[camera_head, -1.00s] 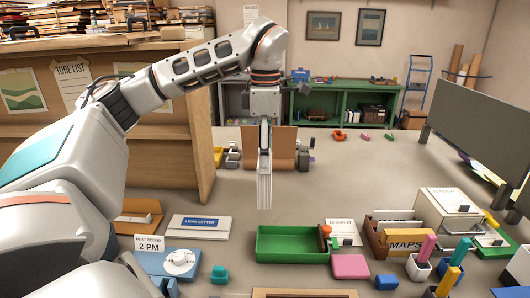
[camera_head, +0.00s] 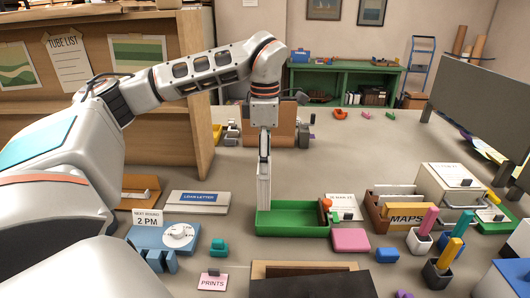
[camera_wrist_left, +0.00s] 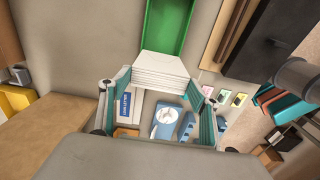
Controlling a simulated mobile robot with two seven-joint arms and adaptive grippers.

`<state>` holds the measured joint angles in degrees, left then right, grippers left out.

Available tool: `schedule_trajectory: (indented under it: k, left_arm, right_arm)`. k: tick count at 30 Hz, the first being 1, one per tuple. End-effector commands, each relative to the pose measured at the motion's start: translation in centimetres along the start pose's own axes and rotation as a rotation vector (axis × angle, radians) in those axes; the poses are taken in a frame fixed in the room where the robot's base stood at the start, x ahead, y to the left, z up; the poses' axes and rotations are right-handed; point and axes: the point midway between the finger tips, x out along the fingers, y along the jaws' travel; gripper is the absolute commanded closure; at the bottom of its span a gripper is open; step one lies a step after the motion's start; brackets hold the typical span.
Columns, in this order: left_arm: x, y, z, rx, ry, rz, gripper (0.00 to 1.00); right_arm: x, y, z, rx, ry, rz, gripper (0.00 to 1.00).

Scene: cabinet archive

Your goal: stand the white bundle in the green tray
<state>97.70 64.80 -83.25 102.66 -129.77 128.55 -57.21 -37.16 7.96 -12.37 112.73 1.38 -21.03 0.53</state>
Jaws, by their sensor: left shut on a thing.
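My left gripper (camera_head: 264,155) points down and is shut on the white bundle (camera_head: 264,187), a stack of thin white sheets held upright. The bundle's lower end overlaps the left end of the green tray (camera_head: 300,232) in the head view; I cannot tell whether it touches the tray floor. In the left wrist view the bundle (camera_wrist_left: 162,72) sits between the fingers (camera_wrist_left: 162,103), beside the near end of the green tray (camera_wrist_left: 152,30). My right gripper is not in view.
A pink block (camera_head: 351,240) and the brown maps box (camera_head: 379,216) stand right of the tray. The blue dial box (camera_head: 174,244) and loan letter board (camera_head: 197,202) lie left. A dark-topped box (camera_head: 312,286) is in front.

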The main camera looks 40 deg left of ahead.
Motion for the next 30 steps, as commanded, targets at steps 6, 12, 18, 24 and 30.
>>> schedule_trajectory:
  k: [6,12,18,24,30]
  left_arm:
    - [2.4,0.0,0.0,0.001,0.0,-0.001,0.61]
    - [3.9,0.0,0.0,0.001,0.0,-0.001,0.61]
    - [4.5,0.0,0.0,0.002,-0.001,0.0,0.61]
    - [4.6,0.0,0.0,0.001,-0.001,0.0,0.61]
    - [4.5,0.0,0.0,0.001,-0.001,0.0,0.19]
  right_arm:
    - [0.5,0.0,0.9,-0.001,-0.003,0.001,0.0]
    - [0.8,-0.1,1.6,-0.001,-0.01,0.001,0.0]
    - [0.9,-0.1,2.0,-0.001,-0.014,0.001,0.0]
    - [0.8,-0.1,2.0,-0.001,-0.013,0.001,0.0]
    - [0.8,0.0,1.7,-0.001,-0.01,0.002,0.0]
